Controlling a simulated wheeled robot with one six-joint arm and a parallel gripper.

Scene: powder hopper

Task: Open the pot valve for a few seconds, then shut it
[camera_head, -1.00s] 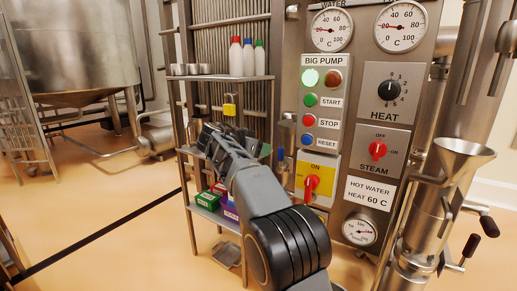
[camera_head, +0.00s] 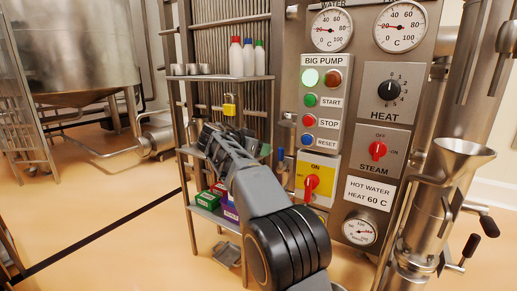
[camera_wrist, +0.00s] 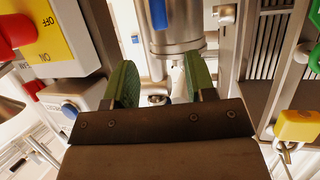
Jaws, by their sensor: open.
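My gripper (camera_wrist: 158,85) shows in the wrist view with its two green-padded fingers apart and nothing held between them. Beyond the fingers is a steel cylindrical vessel (camera_wrist: 175,35) with a blue handle (camera_wrist: 158,13) at the top of the picture. A pale, narrow part (camera_wrist: 178,80) shows below the vessel, close to the right finger in the picture. I cannot tell for sure which part is the pot valve.
The control panel (camera_head: 377,195) with red switches stands right of my arm. A steel funnel (camera_head: 460,155) is at far right. The shelf rack (camera_head: 222,78) holds bottles and cups, and a yellow padlock (camera_head: 230,105) hangs there. A large tank (camera_head: 75,45) stands at left; the floor before it is open.

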